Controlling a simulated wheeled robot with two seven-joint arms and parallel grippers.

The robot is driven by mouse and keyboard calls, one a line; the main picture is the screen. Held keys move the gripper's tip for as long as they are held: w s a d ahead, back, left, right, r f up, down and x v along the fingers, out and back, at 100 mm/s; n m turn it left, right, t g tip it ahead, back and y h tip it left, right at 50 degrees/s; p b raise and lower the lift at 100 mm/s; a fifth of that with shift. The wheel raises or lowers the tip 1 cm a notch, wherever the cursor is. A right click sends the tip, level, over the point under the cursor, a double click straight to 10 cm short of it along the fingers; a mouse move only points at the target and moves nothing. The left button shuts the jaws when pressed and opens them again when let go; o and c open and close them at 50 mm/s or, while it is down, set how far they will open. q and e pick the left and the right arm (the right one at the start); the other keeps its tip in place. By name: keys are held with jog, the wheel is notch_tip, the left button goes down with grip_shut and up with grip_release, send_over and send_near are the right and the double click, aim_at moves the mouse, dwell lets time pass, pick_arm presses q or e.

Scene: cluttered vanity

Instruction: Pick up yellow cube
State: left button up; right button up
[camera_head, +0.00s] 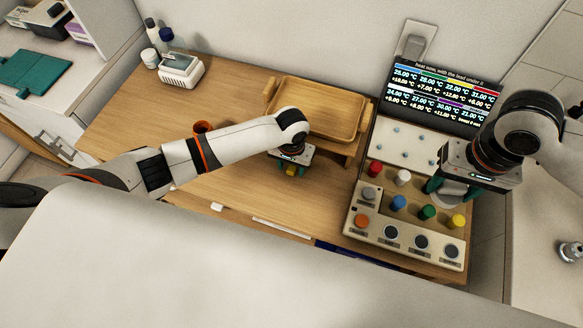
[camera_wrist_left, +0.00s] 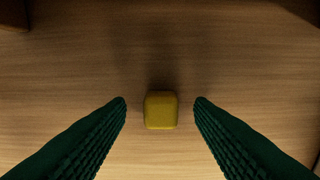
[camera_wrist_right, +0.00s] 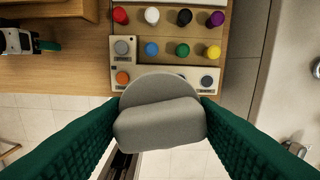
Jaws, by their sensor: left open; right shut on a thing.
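The yellow cube (camera_wrist_left: 161,111) lies on the wooden tabletop in the left wrist view, centred between the two green fingers. My left gripper (camera_wrist_left: 161,104) is open, with a visible gap on each side of the cube. My right gripper (camera_wrist_right: 160,112) is shut on a pale grey rounded object with a disc-shaped part (camera_wrist_right: 158,127). In the head view my right gripper (camera_head: 455,192) is over the right side of the peg panel.
A wooden tray (camera_head: 322,108) stands behind my left gripper. A panel with coloured pegs and round buttons (camera_head: 352,222) is at the right, below a dark display (camera_head: 440,95). An orange-brown cup (camera_head: 203,127) is beside my left arm. The front-left tabletop is mostly clear.

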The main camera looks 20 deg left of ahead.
aim_at(291, 168)
pick_arm(q)
grip_shut()
dwell(0.3)
notch_tip(291, 168, up, 10)
jog(key=shift+b, duration=0.45)
